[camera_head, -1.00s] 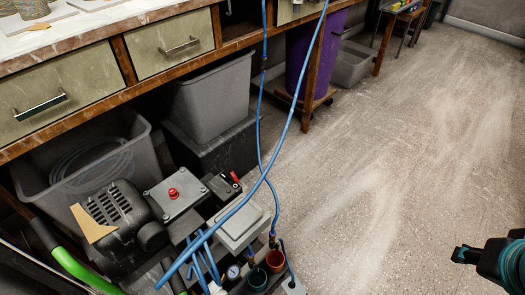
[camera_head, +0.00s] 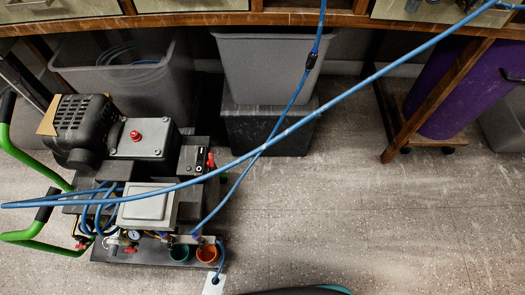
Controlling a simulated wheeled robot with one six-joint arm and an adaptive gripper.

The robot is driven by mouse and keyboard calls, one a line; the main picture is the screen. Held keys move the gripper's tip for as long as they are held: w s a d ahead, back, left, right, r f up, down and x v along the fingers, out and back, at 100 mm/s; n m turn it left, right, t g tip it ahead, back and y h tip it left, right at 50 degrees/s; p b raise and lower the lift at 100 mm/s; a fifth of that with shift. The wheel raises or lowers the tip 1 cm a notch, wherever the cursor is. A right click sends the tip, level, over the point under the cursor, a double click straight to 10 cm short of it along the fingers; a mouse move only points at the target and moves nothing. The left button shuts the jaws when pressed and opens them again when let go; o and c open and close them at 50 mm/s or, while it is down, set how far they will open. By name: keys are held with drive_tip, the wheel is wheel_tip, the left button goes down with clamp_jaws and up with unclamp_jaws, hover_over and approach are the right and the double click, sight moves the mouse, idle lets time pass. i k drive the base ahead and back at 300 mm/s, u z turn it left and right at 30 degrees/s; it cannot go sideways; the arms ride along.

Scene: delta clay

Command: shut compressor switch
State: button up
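The compressor (camera_head: 150,210) stands on the floor at the left, with green handles (camera_head: 42,236) on its left side. A black box (camera_head: 191,160) on it carries a small red part (camera_head: 211,160), which looks like a switch; its position is too small to tell. A round red knob (camera_head: 135,135) sits on top of the grey box beside the black motor (camera_head: 82,120). My gripper's fingers are not visible; only a dark curved part of my arm with a teal edge shows at the bottom edge.
Blue hoses (camera_head: 290,130) cross above the compressor and run to the upper right. A workbench (camera_head: 250,18) stands behind, with grey bins (camera_head: 265,65) and a purple bin (camera_head: 465,85) beneath it. The floor (camera_head: 390,220) to the right is clear.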

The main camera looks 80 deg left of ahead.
sight(210, 162)
drive_tip(key=i, duration=0.25)
drive_tip(key=u, duration=3.7)
drive_tip(key=k, duration=1.25)
drive_tip(key=u, duration=0.6)
drive_tip(key=i, duration=1.7)
drive_tip(key=z, duration=0.35)
